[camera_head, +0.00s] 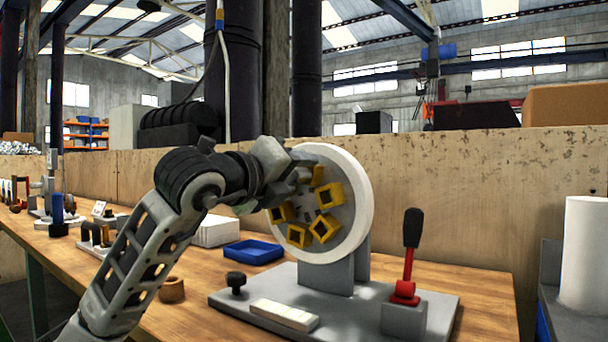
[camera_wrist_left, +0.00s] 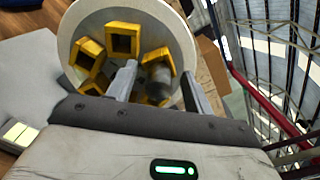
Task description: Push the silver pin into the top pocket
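The white wheel (camera_head: 350,190) stands upright on a grey base and carries several yellow square pockets (camera_head: 323,228) on its face. My left gripper (camera_head: 303,168) is at the upper part of this face and partly covers the top pocket (camera_head: 318,174). In the left wrist view its two fingers (camera_wrist_left: 158,72) stand apart, with visible space on both sides of the silver pin (camera_wrist_left: 158,80). The pin sits at a yellow pocket (camera_wrist_left: 157,54) with its outer end toward me. How deep it is cannot be told. The pin is hidden in the head view. My right gripper is not in view.
A red lever with a black handle (camera_head: 412,228) rises from the grey base plate (camera_head: 365,318) right of the wheel. A black knob (camera_head: 236,279) and a pale block (camera_head: 285,315) are at its front left. A blue tray (camera_head: 254,252) lies on the wooden table behind.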

